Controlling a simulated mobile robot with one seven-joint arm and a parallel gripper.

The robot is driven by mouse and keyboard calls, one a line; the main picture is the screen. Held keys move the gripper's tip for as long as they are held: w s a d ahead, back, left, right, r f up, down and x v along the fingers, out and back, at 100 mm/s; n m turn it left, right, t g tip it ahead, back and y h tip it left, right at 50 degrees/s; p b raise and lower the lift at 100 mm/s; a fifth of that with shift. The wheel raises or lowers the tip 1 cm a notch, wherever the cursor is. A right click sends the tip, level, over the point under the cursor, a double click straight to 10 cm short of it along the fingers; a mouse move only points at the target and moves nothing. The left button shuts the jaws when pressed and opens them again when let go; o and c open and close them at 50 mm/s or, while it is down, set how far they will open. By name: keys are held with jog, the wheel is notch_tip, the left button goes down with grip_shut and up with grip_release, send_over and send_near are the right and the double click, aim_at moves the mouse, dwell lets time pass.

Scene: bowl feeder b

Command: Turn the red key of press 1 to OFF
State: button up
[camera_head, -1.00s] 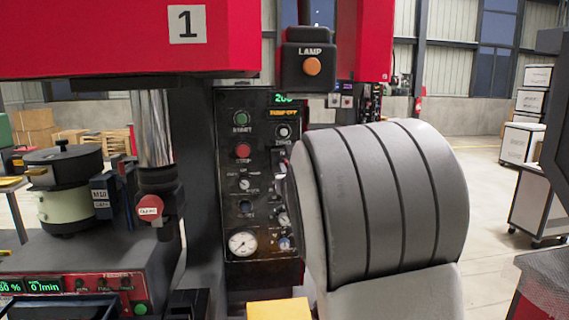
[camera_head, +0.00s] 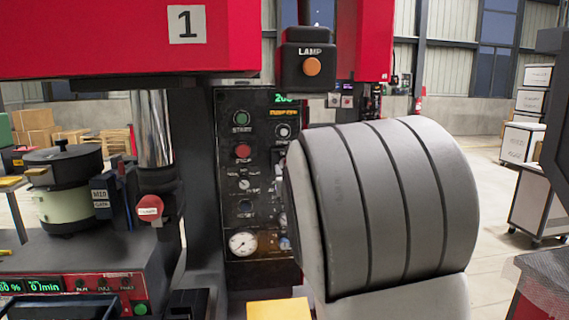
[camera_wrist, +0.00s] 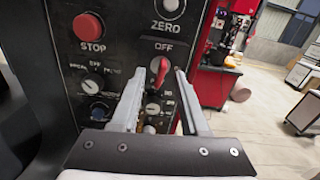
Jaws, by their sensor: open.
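Press 1, marked by a number plate (camera_head: 187,24), has a dark control panel (camera_head: 226,205) on its front. In the wrist view, the red key (camera_wrist: 159,68) sits on that panel just below the OFF label (camera_wrist: 163,46). Its grip looks slightly slanted; I cannot tell its exact setting. My gripper (camera_wrist: 158,75) is open, with one finger to the left and one to the right of the key. The fingers seem apart from it, though the depth gap is hard to judge. In the head view my arm hides the key and my gripper.
The red STOP button (camera_wrist: 89,27) and the ZERO knob (camera_wrist: 171,6) are close above the key. A selector knob (camera_wrist: 91,87) is at its left and a pressure gauge (camera_head: 242,244) is lower on the panel. A LAMP box (camera_head: 309,66) hangs above my arm.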

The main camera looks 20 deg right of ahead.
jog(key=s+p, duration=0.3)
jog(key=s+a+p, duration=0.1)
jog(key=s+p, duration=0.1)
jog(key=shift+s+p, duration=0.4)
jog(key=s+a+f+m+g+y, duration=0.1)
jog(key=s+a+f+m+g, duration=0.1)
jog(key=s+m, duration=0.9)
jog(key=s+a+f+m+g+y, duration=0.1)
jog(key=s+a+f+m+g, duration=0.2)
jog(key=s+m, duration=0.8)
jog(key=s+a+f+m+g+y, duration=0.1)
jog(key=s+a+f+m+g, duration=0.1)
jog(key=s+a+m+g, duration=0.4)
jog(key=s+m+g, duration=0.1)
jog(key=s+m, duration=0.4)
jog(key=m, duration=0.1)
jog(key=shift+s+f+m, duration=0.25)
jog(key=shift+f+m, duration=0.05)
jog(key=shift+f, duration=0.05)
